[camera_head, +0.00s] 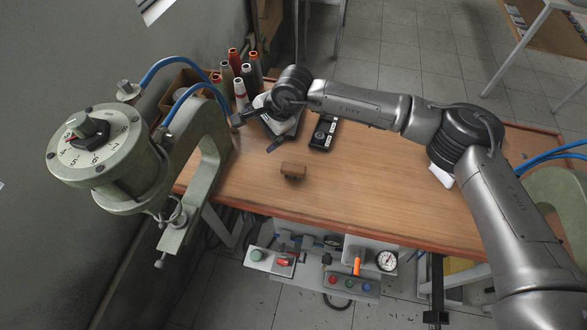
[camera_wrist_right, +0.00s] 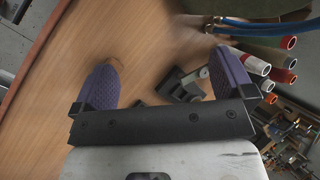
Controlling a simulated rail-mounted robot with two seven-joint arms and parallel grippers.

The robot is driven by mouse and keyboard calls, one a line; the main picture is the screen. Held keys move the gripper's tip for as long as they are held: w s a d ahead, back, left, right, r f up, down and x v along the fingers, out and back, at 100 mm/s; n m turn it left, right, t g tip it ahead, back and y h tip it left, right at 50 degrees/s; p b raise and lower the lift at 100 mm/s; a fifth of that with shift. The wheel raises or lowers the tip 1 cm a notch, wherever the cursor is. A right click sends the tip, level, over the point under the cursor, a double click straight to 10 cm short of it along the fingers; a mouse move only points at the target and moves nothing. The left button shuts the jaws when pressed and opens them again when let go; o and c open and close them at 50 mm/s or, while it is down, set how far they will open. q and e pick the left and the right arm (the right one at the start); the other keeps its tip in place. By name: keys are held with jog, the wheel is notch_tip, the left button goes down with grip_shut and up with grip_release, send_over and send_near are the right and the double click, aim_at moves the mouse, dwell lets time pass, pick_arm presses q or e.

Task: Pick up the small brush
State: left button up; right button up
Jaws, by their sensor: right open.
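The small brush (camera_head: 292,170) is a short brown wooden block lying on the wooden table, left of the table's middle in the head view. Its bristles cannot be made out. My right gripper (camera_head: 257,132) is open and empty above the table, up and to the left of the brush and apart from it. In the right wrist view my right gripper (camera_wrist_right: 166,78) shows two purple pads spread wide. A small tan bit beside the left pad may be the brush, mostly hidden by that pad. My left gripper is not in view.
Several thread spools (camera_head: 240,88) stand at the table's back left. A dark device with white labels (camera_head: 323,133) lies right of my gripper. A green press with a dial (camera_head: 95,140) rises at the left. The wooden table (camera_head: 370,190) is clear right of the brush.

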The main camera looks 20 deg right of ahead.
aim_at(294, 167)
jog(key=s+d+f+n+g+h, duration=0.25)
jog(key=s+d+n+h, duration=0.2)
jog(key=d, duration=0.25)
jog(key=shift+n+g+h, duration=0.25)
jog(key=shift+n+h, duration=0.1)
jog(key=shift+n, duration=0.5)
notch_tip(294, 167, down, 14)
jog(key=shift+w+r+p, duration=0.15)
jog(key=shift+r+p, duration=0.1)
jog(key=shift+p, duration=0.05)
jog(key=c, duration=0.9)
jog(key=shift+o, duration=0.2)
jog(key=shift+r, duration=0.1)
